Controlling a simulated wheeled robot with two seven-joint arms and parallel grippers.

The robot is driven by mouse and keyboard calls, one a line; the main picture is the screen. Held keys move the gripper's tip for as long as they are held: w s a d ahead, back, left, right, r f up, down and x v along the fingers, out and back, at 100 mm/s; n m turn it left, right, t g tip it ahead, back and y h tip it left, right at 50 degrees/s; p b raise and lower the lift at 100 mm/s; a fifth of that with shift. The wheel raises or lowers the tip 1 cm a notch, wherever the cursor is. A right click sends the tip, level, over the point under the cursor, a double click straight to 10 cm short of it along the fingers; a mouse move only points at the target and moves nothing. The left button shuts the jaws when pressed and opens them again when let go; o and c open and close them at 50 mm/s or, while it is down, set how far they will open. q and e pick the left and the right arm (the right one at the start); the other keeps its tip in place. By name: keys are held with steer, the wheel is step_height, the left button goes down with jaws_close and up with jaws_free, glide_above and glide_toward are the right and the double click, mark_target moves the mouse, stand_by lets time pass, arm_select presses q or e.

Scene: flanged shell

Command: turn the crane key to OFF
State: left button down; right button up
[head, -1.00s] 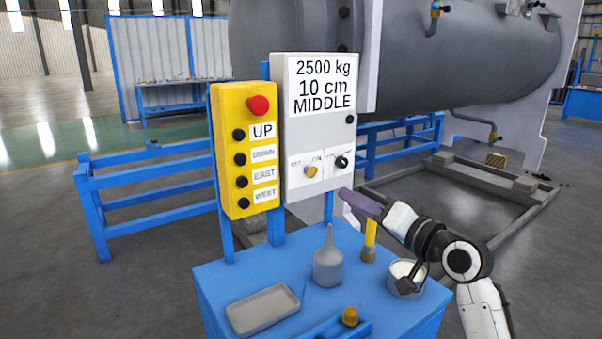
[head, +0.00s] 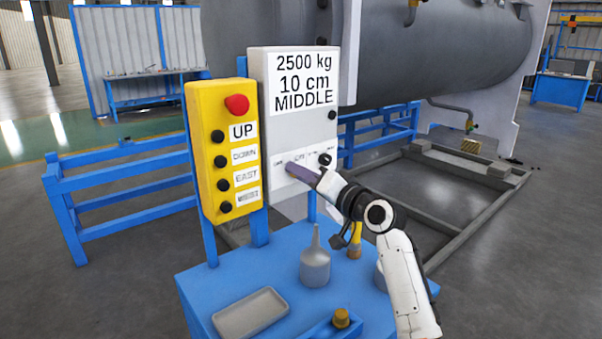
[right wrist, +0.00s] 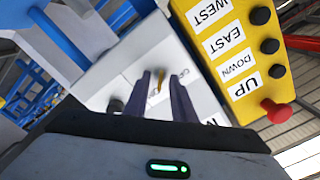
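The light grey control box (head: 257,115) carries a sign reading 2500 kg, 10 cm, MIDDLE. Its lower panel holds the yellow crane key and a black knob (head: 324,159). In the head view my right gripper (head: 289,168) is in front of the panel and hides the key. In the right wrist view the yellow key (right wrist: 159,79) shows between the two purple fingertips of the right gripper (right wrist: 161,76), which are apart with a gap on each side of it. Contact cannot be told. The black knob (right wrist: 115,105) is left of the fingers there. My left gripper is not in view.
The yellow pendant (head: 207,175) with a red button (head: 237,104) stands left of the box. The blue table (head: 205,280) below bears a grey oil can (head: 315,265), a grey tray (head: 250,314) and a yellow-handled tool (head: 355,238). Blue rails (head: 110,185) stand behind.

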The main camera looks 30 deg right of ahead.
jaws_close()
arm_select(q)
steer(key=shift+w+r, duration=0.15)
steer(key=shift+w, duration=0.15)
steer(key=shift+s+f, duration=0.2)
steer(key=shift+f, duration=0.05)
arm_select(e)
steer(key=shift+n, duration=0.3)
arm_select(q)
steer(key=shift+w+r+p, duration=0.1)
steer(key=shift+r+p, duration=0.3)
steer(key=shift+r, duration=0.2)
arm_select(e)
steer(key=n, duration=1.6)
steer(key=shift+n, duration=0.4)
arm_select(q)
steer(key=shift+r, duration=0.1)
arm_select(e)
steer(key=shift+n, duration=0.3)
